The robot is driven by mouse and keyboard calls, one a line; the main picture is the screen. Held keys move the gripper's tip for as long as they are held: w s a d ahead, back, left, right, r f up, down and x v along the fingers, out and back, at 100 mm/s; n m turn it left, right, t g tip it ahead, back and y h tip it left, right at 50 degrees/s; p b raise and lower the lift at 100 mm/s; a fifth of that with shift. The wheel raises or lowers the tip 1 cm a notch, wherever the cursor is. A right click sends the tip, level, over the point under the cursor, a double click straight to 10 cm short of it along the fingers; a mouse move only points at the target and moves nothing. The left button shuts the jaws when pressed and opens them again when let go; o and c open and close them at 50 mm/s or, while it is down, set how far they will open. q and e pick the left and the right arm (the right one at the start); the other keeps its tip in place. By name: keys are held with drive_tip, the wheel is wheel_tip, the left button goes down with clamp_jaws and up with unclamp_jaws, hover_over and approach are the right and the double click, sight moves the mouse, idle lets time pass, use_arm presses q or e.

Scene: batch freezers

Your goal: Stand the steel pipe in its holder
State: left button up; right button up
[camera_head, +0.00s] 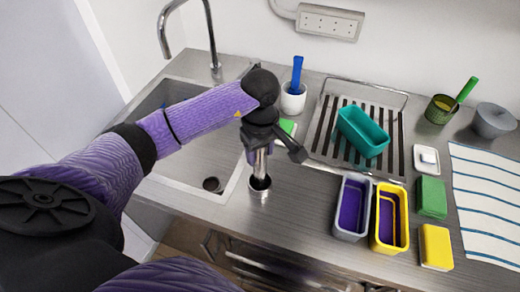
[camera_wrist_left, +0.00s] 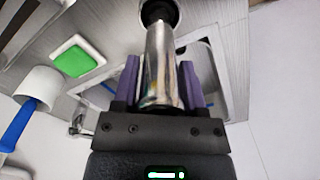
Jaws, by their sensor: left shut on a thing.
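The steel pipe (camera_head: 261,163) is a shiny upright cylinder below my left gripper (camera_head: 259,145). My left gripper is shut on the pipe. In the left wrist view the pipe (camera_wrist_left: 160,65) lies between the purple finger pads of the gripper (camera_wrist_left: 160,85). The holder (camera_head: 258,193) is a short round metal cup with a dark inside, on the counter's front edge beside the sink. The pipe's lower end is at the holder's mouth; I cannot tell how deep it sits. The holder's dark opening (camera_wrist_left: 160,12) also shows at the far end of the pipe. My right gripper is out of view.
The sink (camera_head: 190,150) with its faucet (camera_head: 212,50) is on the left. A white cup (camera_head: 293,103) with a blue-handled brush stands behind the gripper. A drying rack (camera_head: 330,125) carries a teal tub (camera_head: 363,132). Grey (camera_head: 349,225) and yellow (camera_head: 377,238) bins stand to the right.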

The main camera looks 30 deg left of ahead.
use_arm(q)
drive_tip(key=shift+f+b, duration=0.6)
drive_tip(key=shift+f, duration=0.1)
drive_tip(key=o, duration=0.8)
drive_tip(key=shift+o, duration=0.2)
drive_tip(key=shift+r, duration=0.1)
wheel_tip(320, 180, up, 11)
drive_tip(key=p, duration=0.8)
